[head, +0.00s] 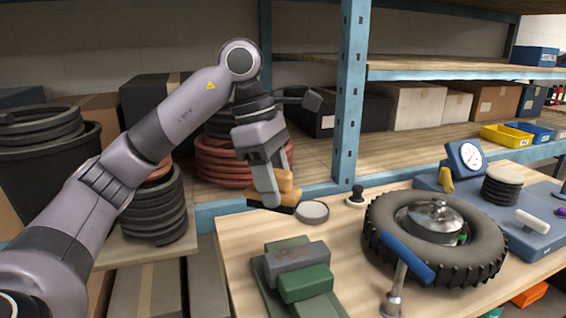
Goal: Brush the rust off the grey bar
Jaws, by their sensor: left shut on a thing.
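The grey bar (300,256) lies in a green clamp-like block (306,283) at the front left of the wooden bench. Reddish rust marks show on the bar's upper face. My left gripper (277,186) is shut on a small wooden brush (288,193) with a tan body and a dark underside. It holds the brush beyond the bar, apart from it, near the bench's back left edge. The gripper's fingers hide part of the brush. My right gripper is out of view.
A round grey disc (312,212) and a dark knob (356,196) lie near the back edge. A tyre (483,272) with a metal pot, and a blue-handled tool (407,258), fill the bench's middle. A blue scale (464,160) stands at right. A blue shelf post (350,95) rises behind.

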